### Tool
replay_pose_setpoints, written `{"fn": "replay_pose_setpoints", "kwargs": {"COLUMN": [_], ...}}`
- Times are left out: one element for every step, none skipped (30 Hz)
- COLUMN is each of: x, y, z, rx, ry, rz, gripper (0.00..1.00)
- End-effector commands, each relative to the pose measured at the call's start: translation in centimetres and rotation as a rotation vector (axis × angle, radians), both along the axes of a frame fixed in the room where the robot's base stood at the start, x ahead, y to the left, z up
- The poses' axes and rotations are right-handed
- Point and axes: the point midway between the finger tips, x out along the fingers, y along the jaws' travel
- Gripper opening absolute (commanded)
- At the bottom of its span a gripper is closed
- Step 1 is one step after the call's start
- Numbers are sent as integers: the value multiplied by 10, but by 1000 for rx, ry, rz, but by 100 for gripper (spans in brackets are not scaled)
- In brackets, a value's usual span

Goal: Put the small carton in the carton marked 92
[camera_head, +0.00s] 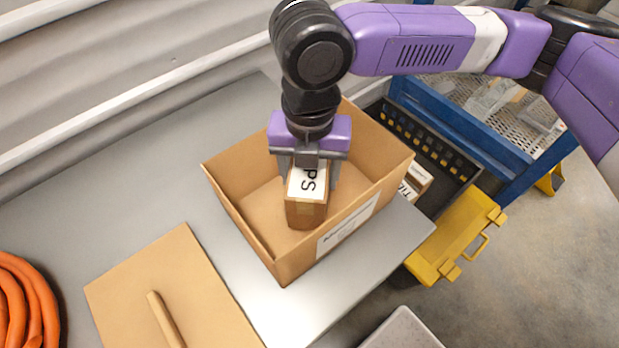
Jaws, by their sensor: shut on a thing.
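A large open carton (246,226) stands on the grey bench in the camera_head view, with a white label (347,226) on its near right wall. The label's print is too small to read, so I cannot tell whether it says 92. The small carton (306,213), brown with a white label ending in "PS", is inside the large carton's opening. My gripper (308,178) points down and is shut on the upper part of the small carton. I cannot tell whether the small carton touches the large carton's floor.
A flat brown board (185,285) with a wooden handle lies at the front left of the bench. An orange coiled hose (25,305) is at the far left. A black crate (440,165) with small boxes, a yellow case (455,238) and a blue frame (470,125) stand right of the bench.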

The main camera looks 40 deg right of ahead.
Motion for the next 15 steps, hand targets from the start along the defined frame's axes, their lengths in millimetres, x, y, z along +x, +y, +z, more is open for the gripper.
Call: {"fn": "replay_pose_setpoints", "kwargs": {"x": [0, 0, 0, 0, 0, 0, 0, 0, 0, 0, 0, 0, 0, 0, 0], "y": [0, 0, 0, 0, 0, 0, 0, 0, 0, 0, 0, 0, 0, 0, 0], "z": [-8, -12, -17, -20, -22, -23, -23, -23, -23, -23, -23, -23, -24, -25, -26], "rx": [1, 2, 1, 1, 1, 1, 1, 1, 1, 1, 1, 1, 1, 1, 1], "ry": [3, 4, 2, 2, 1, 1, 1, 0, 0, 0, 0, 0, 1, 1, 1], "rz": [-2, -2, -2, -2, -2, -1, -1, -1, -1, -1, -1, -1, -1, 0, 0], "gripper": [9, 9, 9, 9, 9, 9, 9, 9, 9, 9, 9, 9, 9, 9, 9]}}
